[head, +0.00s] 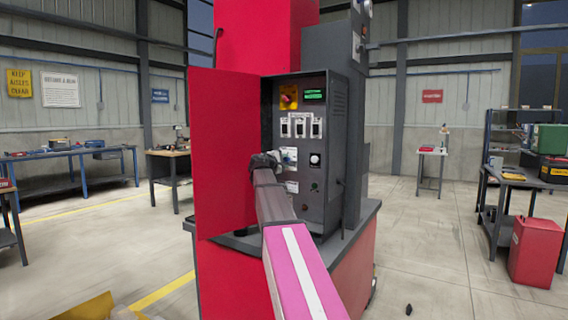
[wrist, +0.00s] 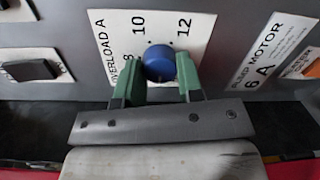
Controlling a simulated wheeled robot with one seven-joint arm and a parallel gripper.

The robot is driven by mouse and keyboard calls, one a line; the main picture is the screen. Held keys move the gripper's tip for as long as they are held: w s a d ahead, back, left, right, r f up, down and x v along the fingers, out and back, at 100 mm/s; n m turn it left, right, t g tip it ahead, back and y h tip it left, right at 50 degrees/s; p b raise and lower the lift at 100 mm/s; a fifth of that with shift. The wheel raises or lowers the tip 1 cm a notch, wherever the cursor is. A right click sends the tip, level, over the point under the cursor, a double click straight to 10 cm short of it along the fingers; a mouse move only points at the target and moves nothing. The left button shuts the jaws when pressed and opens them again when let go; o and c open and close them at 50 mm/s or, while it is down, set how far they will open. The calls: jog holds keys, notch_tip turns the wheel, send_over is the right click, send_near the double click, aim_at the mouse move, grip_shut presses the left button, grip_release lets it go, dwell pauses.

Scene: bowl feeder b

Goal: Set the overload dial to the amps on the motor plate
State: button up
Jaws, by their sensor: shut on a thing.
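The overload dial is a round blue knob (wrist: 159,63) on a white plate (wrist: 108,22) marked "OVERLOAD A". The numbers 8, 10 and 12 show around the knob; lower ones are hidden or out of view. I cannot make out where its pointer stands. My gripper (wrist: 158,68) has its green fingers shut on the knob, one on each side. The motor plate (wrist: 270,50), right of the dial in the wrist view, reads "PUMP MOTOR 6 A". In the head view my gripper (head: 265,161) is at the control panel (head: 318,208), and the knob is hard to make out.
A red cabinet door (head: 222,150) stands open left of the panel, close to my arm. A dark rocker-like part (wrist: 30,70) on a white plate lies left of the dial in the wrist view. Workbenches (head: 70,157) stand well away, with open floor between.

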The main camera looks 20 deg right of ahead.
jog(key=m, duration=0.5)
jog(key=shift+s, duration=0.1)
jog(key=shift+m, duration=0.3)
dwell(0.4)
jog(key=o, duration=0.9)
jog(key=v, duration=1)
jog(key=shift+s+a+r, duration=0.15)
jog(key=shift+s+a, duration=0.1)
jog(key=shift+s, duration=0.05)
